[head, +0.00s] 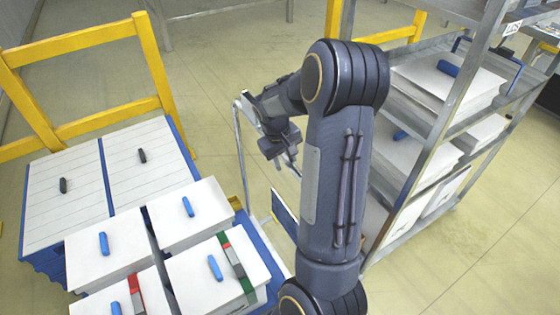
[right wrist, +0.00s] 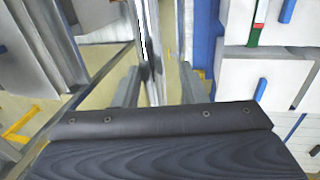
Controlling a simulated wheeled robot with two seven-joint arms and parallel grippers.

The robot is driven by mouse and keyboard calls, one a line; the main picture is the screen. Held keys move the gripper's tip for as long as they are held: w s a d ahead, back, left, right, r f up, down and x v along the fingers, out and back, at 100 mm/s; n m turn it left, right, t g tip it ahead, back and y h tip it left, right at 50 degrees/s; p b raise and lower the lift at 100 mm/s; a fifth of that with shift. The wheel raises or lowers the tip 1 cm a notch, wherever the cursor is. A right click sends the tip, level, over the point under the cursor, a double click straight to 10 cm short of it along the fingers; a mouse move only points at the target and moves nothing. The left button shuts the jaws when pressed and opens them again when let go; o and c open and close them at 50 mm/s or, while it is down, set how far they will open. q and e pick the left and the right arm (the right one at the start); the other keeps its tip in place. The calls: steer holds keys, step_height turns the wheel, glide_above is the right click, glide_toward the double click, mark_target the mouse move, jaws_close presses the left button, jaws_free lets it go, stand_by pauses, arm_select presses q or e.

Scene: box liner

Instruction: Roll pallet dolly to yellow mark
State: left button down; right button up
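My right gripper (head: 289,164) hangs above the floor between the stacked boxes and the shelf rack. In the right wrist view its two fingers (right wrist: 160,88) stand apart, with a grey metal upright (right wrist: 150,45) showing between them. I cannot tell whether they touch it. A thin grey metal tube frame (head: 240,150) stands left of the gripper, looking like a handle. The blue pallet base (head: 262,246) carries white boxes (head: 188,214) with blue handles; its wheels are hidden. A yellow floor patch (right wrist: 18,125), possibly the mark, shows in the right wrist view. My left gripper is out of view.
A grey metal rack (head: 425,150) loaded with white boxes stands close on the right of my arm. A yellow barrier (head: 80,45) stands behind two grey-white lidded boxes (head: 150,160). The beige floor (head: 225,75) beyond is mostly clear.

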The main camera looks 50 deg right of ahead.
steer(key=shift+o, duration=0.6)
steer(key=shift+a, duration=0.2)
steer(key=shift+w+a, duration=0.1)
steer(key=shift+a, duration=0.2)
steer(key=shift+w+a, duration=0.1)
steer(key=d+v, duration=0.1)
steer(key=v, duration=0.6)
steer(key=shift+a+r+b, duration=0.2)
steer(key=shift+r+b, duration=0.2)
